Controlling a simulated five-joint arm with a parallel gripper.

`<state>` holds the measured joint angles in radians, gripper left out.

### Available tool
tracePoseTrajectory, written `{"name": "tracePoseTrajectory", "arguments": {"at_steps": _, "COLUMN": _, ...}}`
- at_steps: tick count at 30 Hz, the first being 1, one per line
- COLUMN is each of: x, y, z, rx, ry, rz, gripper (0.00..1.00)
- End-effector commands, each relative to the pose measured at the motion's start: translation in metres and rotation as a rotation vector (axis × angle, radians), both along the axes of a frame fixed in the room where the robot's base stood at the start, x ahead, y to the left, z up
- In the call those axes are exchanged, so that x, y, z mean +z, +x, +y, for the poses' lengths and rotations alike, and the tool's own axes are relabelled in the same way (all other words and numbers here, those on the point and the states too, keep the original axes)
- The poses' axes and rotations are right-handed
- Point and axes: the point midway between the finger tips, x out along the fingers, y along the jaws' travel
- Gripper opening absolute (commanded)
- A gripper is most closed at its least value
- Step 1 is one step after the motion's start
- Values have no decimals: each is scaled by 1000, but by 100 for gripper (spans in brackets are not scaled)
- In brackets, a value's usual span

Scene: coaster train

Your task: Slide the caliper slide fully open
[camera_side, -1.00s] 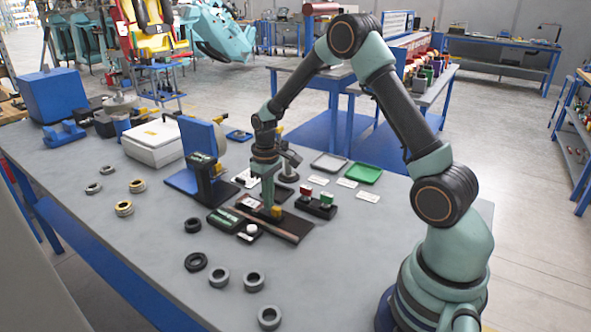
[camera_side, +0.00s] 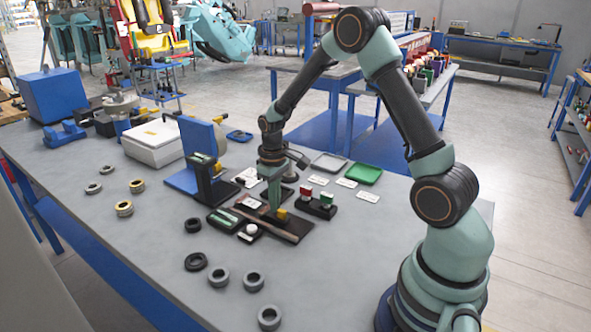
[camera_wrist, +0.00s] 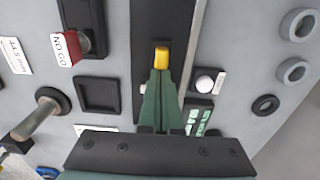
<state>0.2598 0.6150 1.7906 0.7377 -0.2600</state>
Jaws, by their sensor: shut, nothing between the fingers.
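My gripper (camera_side: 273,207) is shut and empty, pointing down at the base just left of the yellow block. In the wrist view my green fingertips (camera_wrist: 160,76) are together right against or very close to the yellow block; contact is not certain. The slide's jaws and scale are too small to make out.
A white knob (camera_side: 252,229) and a display unit (camera_side: 222,219) sit to the left. Several rings, one dark (camera_side: 196,261), lie in front. A green tray (camera_side: 362,175) is behind.

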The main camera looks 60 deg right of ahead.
Motion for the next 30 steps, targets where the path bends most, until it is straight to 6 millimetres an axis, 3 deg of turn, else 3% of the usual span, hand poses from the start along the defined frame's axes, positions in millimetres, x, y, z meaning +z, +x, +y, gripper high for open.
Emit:
{"name": "tracePoseTrajectory", "arguments": {"at_steps": 21, "x": 37, "y": 7, "z": 0, "rx": 0, "ry": -1, "rz": -3, "gripper": 0}}
{"name": "tracePoseTrajectory", "arguments": {"at_steps": 30, "x": 40, "y": 7, "z": 0, "rx": 0, "ry": 0, "rz": -1, "gripper": 0}}
